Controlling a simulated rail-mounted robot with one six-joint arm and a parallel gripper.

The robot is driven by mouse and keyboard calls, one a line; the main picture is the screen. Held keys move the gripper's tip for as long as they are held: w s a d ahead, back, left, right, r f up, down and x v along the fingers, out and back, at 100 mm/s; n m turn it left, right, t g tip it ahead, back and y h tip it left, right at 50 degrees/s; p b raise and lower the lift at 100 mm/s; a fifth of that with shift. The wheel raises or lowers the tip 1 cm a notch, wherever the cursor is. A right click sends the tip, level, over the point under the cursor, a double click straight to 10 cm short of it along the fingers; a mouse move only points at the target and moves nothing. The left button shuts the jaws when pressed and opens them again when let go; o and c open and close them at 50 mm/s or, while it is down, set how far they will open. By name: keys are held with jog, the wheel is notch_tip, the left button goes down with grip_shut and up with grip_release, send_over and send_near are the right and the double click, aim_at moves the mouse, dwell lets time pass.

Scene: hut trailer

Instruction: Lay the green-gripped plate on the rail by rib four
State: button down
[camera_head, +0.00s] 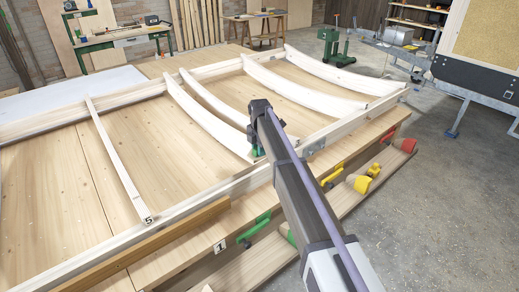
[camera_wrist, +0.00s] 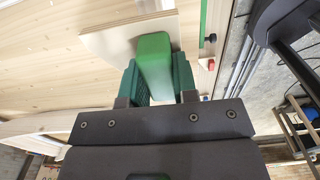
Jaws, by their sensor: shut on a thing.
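In the wrist view my gripper (camera_wrist: 160,78) has its two dark green fingers shut on the green grip (camera_wrist: 154,58) of a thin pale wooden plate (camera_wrist: 112,42). The plate reaches out beyond the grip, over pale wood. In the head view my gripper (camera_head: 257,152) is just inside the near long rail (camera_head: 190,211), by the near ends of the curved ribs (camera_head: 208,122). A bit of green shows at its tip, but my arm hides most of the plate. I cannot tell whether the plate touches the rail. No rib number four is readable.
A straight strip marked 5 (camera_head: 118,160) crosses the frame at left. Green (camera_head: 254,229), yellow (camera_head: 332,176) and red (camera_head: 388,135) handled items hang along the bench's near side. Yellow and red blocks lie on the shelf below.

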jog(key=shift+f+b, duration=0.8)
jog(key=shift+f, duration=0.15)
jog(key=shift+f+b, duration=0.95)
jog(key=shift+b, duration=0.15)
jog(key=shift+f+b, duration=0.6)
dwell(0.4)
jog(key=c, duration=0.8)
grip_release()
